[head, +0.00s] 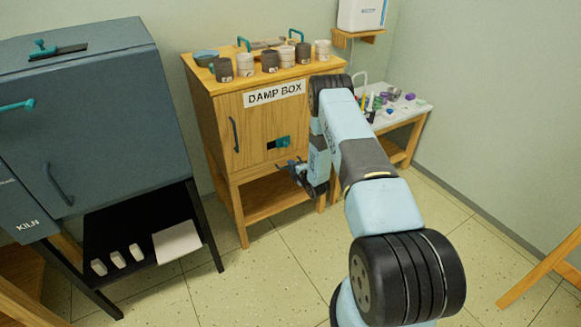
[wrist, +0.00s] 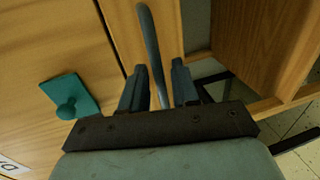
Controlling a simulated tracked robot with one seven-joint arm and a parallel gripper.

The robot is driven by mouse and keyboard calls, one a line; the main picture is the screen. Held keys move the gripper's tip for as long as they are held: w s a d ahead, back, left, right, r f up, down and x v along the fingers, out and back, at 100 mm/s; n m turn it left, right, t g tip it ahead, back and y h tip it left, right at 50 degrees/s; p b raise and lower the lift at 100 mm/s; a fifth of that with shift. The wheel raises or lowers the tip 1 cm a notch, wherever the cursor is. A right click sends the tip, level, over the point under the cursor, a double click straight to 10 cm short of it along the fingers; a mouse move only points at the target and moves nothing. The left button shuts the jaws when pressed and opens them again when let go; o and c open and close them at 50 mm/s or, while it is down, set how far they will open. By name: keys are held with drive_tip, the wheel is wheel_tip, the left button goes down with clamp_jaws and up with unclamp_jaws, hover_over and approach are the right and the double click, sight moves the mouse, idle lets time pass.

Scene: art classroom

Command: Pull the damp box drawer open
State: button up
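The damp box (head: 225,112) is a wooden cabinet with a DAMP BOX label (head: 274,93). Its drawer front (wrist: 130,25) is the narrow strip below the door seam in the wrist view. A grey bar handle (wrist: 149,40) runs along that strip and reaches between my fingers. My gripper (head: 285,167) is at the cabinet's front, below the teal latch; it also shows in the wrist view (wrist: 158,82). The fingers are open, one on each side of the handle, with gaps visible. In the head view, my gripper hides the drawer handle. The drawer looks closed.
The door has a dark vertical handle (head: 234,134) and a teal latch (head: 283,142), also in the wrist view (wrist: 70,97). Several cups (head: 270,61) stand on top. The kiln (head: 90,120) is at left, a small side table (head: 402,118) at right. Floor in front is clear.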

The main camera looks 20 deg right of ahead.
drive_tip(key=shift+x, duration=0.75)
clamp_jaws()
drive_tip(key=shift+s+f, duration=0.1)
